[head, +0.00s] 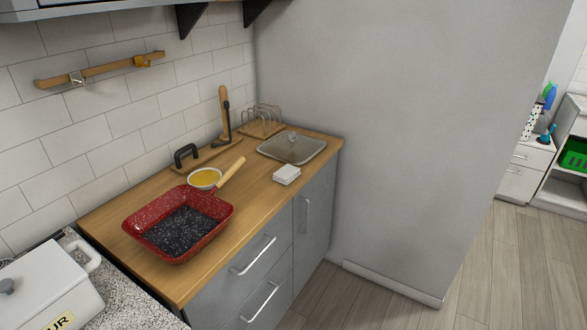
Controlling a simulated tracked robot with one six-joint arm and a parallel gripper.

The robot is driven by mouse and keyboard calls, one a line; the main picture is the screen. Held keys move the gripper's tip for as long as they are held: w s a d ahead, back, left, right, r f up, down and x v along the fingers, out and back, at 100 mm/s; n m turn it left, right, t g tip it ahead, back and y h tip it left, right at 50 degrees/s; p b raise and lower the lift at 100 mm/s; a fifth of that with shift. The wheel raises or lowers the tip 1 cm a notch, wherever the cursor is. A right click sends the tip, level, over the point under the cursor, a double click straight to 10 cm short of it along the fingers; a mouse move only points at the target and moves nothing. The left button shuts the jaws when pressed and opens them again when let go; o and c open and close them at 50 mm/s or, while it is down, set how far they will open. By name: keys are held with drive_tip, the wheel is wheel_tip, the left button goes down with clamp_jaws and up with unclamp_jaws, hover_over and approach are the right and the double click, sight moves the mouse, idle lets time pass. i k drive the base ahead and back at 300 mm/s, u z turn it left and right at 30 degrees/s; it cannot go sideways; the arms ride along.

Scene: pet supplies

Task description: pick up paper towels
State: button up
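A white roll-like thing with dark spots (532,122) stands on a white cabinet at the far right, beside coloured bottles. It may be the paper towels, but it is small and partly cut off from clear view. A small white stack or box (287,174) lies on the wooden counter near its front edge; I cannot tell whether it is paper. My gripper is not in view.
Wooden floor (500,270) is clear at right.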

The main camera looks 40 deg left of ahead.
sight(287, 174)
drive_tip(key=i, duration=2.4)
drive_tip(key=u, duration=2.7)
